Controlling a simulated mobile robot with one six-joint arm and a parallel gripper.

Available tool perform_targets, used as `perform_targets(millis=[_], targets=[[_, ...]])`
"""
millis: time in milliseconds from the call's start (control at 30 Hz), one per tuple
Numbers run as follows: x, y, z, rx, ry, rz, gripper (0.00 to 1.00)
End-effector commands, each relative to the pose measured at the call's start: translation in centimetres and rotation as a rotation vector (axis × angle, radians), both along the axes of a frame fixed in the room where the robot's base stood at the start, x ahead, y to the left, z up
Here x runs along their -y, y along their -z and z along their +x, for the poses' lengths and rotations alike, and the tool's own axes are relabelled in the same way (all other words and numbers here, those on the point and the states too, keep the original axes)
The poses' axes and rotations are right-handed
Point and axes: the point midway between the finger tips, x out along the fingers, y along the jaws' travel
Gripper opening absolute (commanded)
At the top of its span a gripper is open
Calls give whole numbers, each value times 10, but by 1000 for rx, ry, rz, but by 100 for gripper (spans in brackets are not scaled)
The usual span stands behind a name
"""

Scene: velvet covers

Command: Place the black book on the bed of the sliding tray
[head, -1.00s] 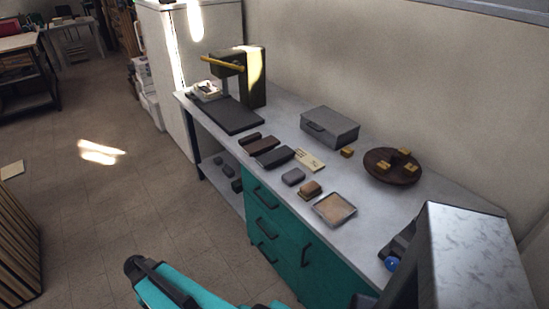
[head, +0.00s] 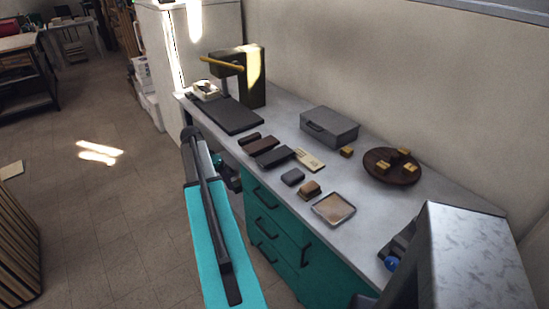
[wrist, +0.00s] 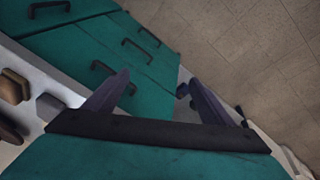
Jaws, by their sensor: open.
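The black book (head: 278,157) lies flat on the grey worktop, at the near end of a row of dark brown covers or books. The sliding tray (head: 230,115) is a flat dark bed in front of the dark press (head: 250,75) with a yellow handle; its top looks bare. My gripper (wrist: 160,78) is open and empty in the wrist view, over the teal drawer front and the floor. In the head view my raised arm reaches the worktop's front edge, left of the drawers; the fingers there are too small to make out. The gripper is apart from the book.
Brown covers (head: 263,147), a cream card (head: 309,160), a small grey block (head: 292,177), a brown block (head: 310,190) and a shallow tray (head: 334,209) lie near the book. A grey box (head: 329,128) and a round turntable (head: 391,167) stand behind. Teal drawers (head: 270,220) have protruding handles.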

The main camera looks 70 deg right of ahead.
Motion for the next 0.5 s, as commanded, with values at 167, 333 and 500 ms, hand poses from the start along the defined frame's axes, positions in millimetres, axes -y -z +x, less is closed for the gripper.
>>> perform_targets(millis=[167,333,500], targets=[[76,-67,-43,39,193,-85,77],[128,-123,-90,67,353,-157,77],[156,-158,-122,85,453,-201,77]])
